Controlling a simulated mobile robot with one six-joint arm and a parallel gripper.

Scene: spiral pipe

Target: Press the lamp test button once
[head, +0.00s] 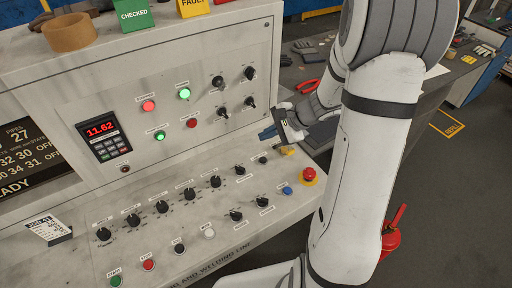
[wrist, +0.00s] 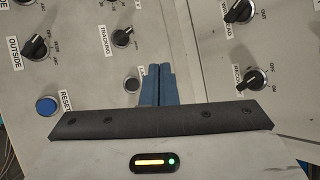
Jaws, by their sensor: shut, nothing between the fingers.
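A small dark round button (wrist: 132,85) sits left of my fingertips in the wrist view. In the head view my gripper (head: 267,133) is near the upright panel, behind that button. I see no contact with the button.
The tracking knob (wrist: 122,37), outside knob (wrist: 37,45) and blue reset button (wrist: 47,105) are close by. A red emergency stop (head: 309,174) and a yellow piece (head: 287,151) are at the desk's right end. Knobs (head: 250,102) project from the upright panel.

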